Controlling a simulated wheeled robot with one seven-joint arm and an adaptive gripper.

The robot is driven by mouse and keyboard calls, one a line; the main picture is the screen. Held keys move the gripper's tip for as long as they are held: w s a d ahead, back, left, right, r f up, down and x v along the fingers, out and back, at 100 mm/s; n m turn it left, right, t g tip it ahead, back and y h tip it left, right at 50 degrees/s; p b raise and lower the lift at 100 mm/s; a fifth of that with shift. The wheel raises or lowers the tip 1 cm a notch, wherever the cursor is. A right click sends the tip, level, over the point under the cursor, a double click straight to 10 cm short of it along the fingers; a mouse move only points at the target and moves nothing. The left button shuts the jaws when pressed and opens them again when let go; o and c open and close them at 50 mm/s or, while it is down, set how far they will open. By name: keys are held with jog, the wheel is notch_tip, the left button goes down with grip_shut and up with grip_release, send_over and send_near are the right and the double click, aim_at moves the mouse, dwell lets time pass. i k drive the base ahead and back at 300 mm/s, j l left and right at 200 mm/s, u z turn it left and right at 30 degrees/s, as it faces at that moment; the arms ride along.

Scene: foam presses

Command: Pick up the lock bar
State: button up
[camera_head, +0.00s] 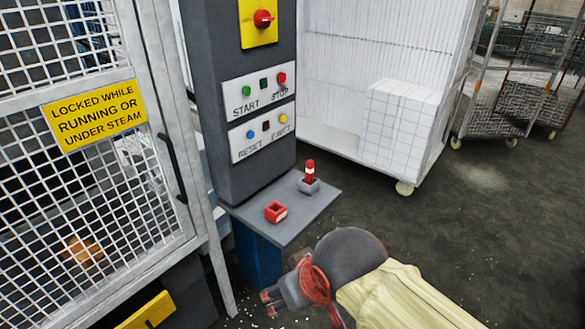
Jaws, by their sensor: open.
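A short red bar with a white band (310,169), which looks like the lock bar, stands upright in a small grey holder (309,186) on the grey shelf (289,228) below the control panel. A red open-topped block (276,212) sits on the same shelf, to the left and nearer. My gripper (267,302) is at the bottom centre, in front of and below the shelf's near edge. It points left, is open and holds nothing visible. It is well apart from the bar.
The grey control column (225,110) rises behind the shelf, with buttons and a red rotary switch (263,18). A mesh guard door (85,190) with a yellow sign (95,116) stands left. A white-panelled cart (345,130) stands behind right. Floor at the right is clear.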

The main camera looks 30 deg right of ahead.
aim_at(310, 169)
jog(key=l+z, duration=0.1)
jog(key=l, duration=0.35)
jog(key=i+l+z, duration=0.15)
jog(key=l, duration=0.3)
jog(key=i+l+z, duration=0.1)
jog(key=l, duration=0.4)
jog(key=i+l+z, duration=0.1)
jog(key=l, duration=0.3)
